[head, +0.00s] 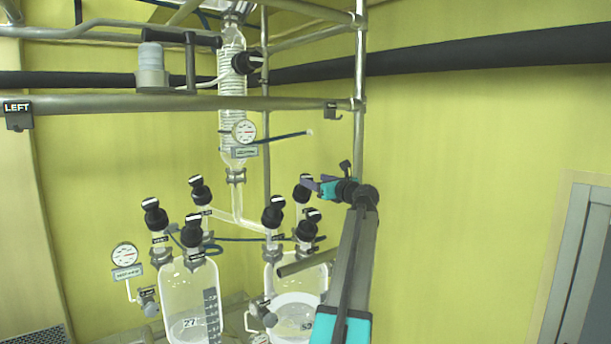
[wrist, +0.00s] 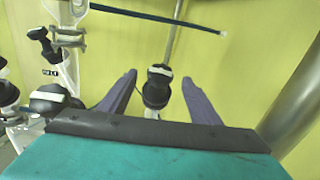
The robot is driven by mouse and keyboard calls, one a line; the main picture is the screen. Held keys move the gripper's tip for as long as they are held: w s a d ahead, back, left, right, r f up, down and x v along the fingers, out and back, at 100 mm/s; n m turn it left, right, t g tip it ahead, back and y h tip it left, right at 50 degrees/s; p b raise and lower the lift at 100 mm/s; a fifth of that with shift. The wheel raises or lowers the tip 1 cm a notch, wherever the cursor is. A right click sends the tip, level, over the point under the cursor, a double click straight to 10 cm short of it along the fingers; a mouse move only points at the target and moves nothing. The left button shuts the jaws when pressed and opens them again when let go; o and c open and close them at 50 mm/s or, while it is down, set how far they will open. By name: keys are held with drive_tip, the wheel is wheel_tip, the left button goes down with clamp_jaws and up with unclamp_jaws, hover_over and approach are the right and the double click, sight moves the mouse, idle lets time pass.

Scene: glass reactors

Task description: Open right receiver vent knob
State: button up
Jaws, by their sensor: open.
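The right glass receiver (head: 292,283) stands low in the frame, with several black knobs on top. One black knob with a white band (head: 304,187) is at its back right, beside my gripper (head: 314,185); its label is too small to read. In the wrist view, this knob (wrist: 157,90) shows between the two purple fingers of my gripper (wrist: 160,76). The fingers are open, with a gap on each side of the knob. I cannot tell how deep the knob is between them, or whether it is the vent knob.
Another black knob (head: 274,210) is close on the left, and the left receiver (head: 190,300) stands beyond. A steel upright (head: 359,120) rises behind my arm. A thin dark rod (head: 285,136) is above the gripper. The wall area at right is clear.

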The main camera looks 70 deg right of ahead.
sight(306, 175)
drive_tip(key=shift+p+x, duration=1.2)
drive_tip(key=shift+x, duration=2.35)
drive_tip(key=c, duration=1.1)
drive_tip(key=shift+o, duration=0.2)
drive_tip(key=shift+d+f, duration=0.1)
drive_tip(key=shift+n+b, duration=0.3)
drive_tip(key=shift+b, duration=0.15)
